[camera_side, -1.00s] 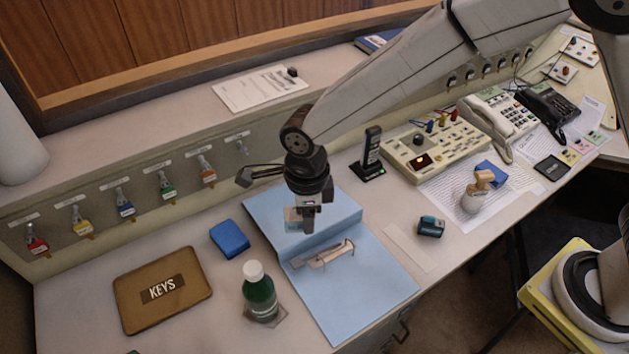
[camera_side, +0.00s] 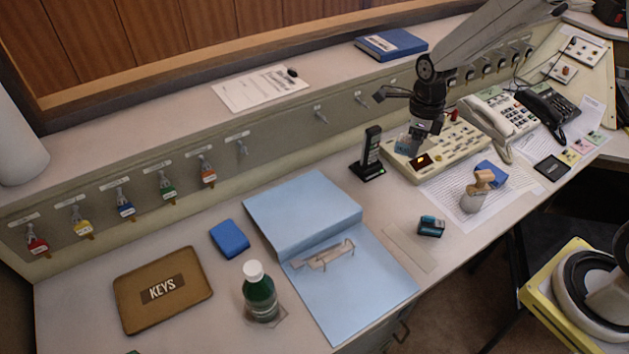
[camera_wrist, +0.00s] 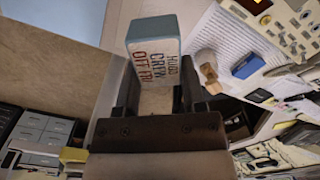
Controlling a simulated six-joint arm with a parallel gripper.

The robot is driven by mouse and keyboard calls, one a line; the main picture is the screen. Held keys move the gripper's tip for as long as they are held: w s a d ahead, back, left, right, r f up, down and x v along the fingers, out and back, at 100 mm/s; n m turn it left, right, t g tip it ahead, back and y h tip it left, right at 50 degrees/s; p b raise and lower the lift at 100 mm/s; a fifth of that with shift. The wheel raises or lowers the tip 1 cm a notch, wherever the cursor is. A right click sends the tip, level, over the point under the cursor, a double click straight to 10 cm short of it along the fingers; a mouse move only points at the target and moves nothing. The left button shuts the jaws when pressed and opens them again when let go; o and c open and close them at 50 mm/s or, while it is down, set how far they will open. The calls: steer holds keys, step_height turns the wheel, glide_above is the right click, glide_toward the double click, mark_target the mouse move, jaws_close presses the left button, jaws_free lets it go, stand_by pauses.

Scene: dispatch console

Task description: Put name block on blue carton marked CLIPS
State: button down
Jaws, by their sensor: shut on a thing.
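My gripper (camera_side: 414,138) is shut on a small block (camera_side: 404,143), held in the air over the front left part of the cream switch console in the side view. In the wrist view the block (camera_wrist: 152,48) has a blue-grey edge and a pale face with red and blue lettering. It sits between the two dark fingers of my gripper (camera_wrist: 158,88). No CLIPS marking is legible. A small dark blue and teal box (camera_side: 431,226) stands on the desk, and a plain-looking blue block (camera_side: 230,238) lies left of the folder; I cannot tell which is the carton.
The cream switch console (camera_side: 452,150), upright black handset (camera_side: 371,155), wooden-handled stamp (camera_side: 476,190) and telephones (camera_side: 497,112) crowd the right.

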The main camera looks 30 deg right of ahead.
steer(key=s+d+m, duration=0.3)
steer(key=s+d, duration=0.6)
steer(key=d, duration=0.3)
steer(key=s+d+m, duration=0.4)
steer(key=s+d, duration=0.5)
steer(key=d, duration=0.3)
steer(key=shift+w+d+f, duration=0.15)
steer(key=shift+f, duration=2.4)
steer(key=shift+w+d, duration=0.1)
glide_above(497, 175)
steer(key=f, duration=0.8)
steer(key=shift+s+a+f, duration=0.2)
steer(key=shift+s+a, duration=0.05)
steer(key=shift+s, duration=0.1)
steer(key=shift+w+d+f, duration=0.3)
steer(key=shift+w+f, duration=0.05)
steer(key=shift+f, duration=0.1)
